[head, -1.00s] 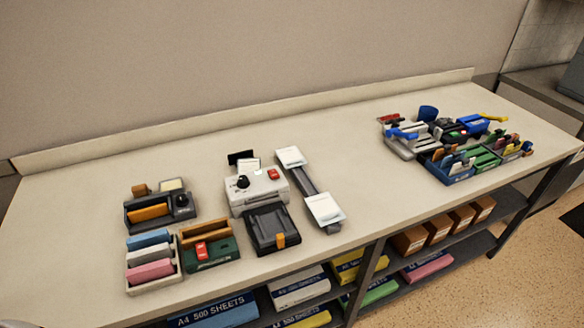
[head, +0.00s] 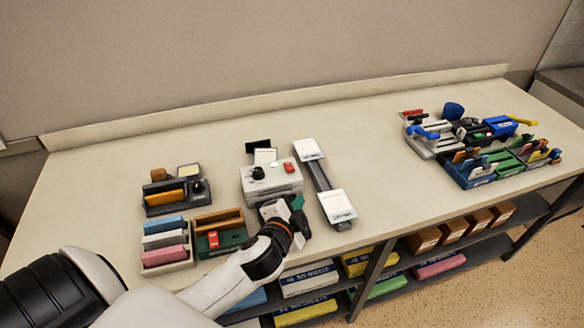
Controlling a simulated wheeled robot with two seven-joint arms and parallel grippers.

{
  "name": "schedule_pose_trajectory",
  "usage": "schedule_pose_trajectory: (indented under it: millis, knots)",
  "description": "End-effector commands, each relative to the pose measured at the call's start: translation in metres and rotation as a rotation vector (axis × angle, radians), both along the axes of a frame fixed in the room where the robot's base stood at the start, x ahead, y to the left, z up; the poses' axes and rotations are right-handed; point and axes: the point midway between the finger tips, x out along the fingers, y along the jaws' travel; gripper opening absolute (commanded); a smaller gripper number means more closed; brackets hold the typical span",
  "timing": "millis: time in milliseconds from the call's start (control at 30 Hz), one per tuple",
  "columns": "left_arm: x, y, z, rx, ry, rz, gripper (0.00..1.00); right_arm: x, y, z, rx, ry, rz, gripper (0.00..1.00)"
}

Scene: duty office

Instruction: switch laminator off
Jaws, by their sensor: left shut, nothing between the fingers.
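The laminator appears to be the white machine (head: 258,184) at the middle of the counter, with a black knob (head: 258,173) and a red switch (head: 288,167) on its top. Whether the switch is on or off is too small to tell. My left gripper (head: 290,204) is shut and empty, just in front of the machine's right front side. It hides most of the dark tray at the machine's front. I cannot tell whether it touches the machine. My right gripper is not in view.
A long device with white ends (head: 322,184) lies close right of the gripper. A green box with a red item (head: 214,240), a tray of coloured blocks (head: 168,262) and a dark holder (head: 163,207) stand left. Stationery trays (head: 472,180) stand right. The counter between is clear.

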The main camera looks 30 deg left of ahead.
Motion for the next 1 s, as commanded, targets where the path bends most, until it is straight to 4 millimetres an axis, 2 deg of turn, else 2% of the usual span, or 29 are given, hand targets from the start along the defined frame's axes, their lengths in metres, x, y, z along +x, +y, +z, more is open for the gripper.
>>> schedule_pose_trajectory:
  millis: [33, 100, 200, 300, 433, 567, 667, 733, 900, 1000]
  knots:
    - [0.018, -0.002, 0.021, 0.095, -0.087, -0.058, 0.0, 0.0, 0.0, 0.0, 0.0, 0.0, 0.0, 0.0]
    - [0.038, -0.009, 0.048, 0.237, -0.205, -0.144, 0.0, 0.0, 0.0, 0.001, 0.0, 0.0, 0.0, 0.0]
    - [0.062, -0.026, 0.087, 0.476, -0.374, -0.29, 0.0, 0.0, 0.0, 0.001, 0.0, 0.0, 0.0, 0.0]
    - [0.077, -0.047, 0.114, 0.728, -0.517, -0.445, 0.0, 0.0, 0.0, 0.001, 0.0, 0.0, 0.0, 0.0]
    - [0.089, -0.07, 0.13, 1.077, -0.645, -0.658, 0.0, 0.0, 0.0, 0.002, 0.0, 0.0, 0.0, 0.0]
    - [0.099, -0.078, 0.123, 1.437, -0.694, -0.882, 0.0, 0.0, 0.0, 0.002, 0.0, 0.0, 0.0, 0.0]
    - [0.108, -0.066, 0.107, 1.71, -0.665, -1.061, 0.0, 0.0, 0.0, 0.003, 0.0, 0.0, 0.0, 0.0]
    - [0.116, -0.047, 0.094, 1.896, -0.601, -1.189, 0.0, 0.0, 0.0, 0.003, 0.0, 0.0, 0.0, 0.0]
    - [0.132, 0.029, 0.072, 2.248, -0.33, -1.475, 0.0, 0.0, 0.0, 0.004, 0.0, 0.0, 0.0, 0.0]
    - [0.135, 0.068, 0.068, 2.353, -0.172, -1.585, 0.0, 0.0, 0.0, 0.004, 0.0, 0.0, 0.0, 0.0]
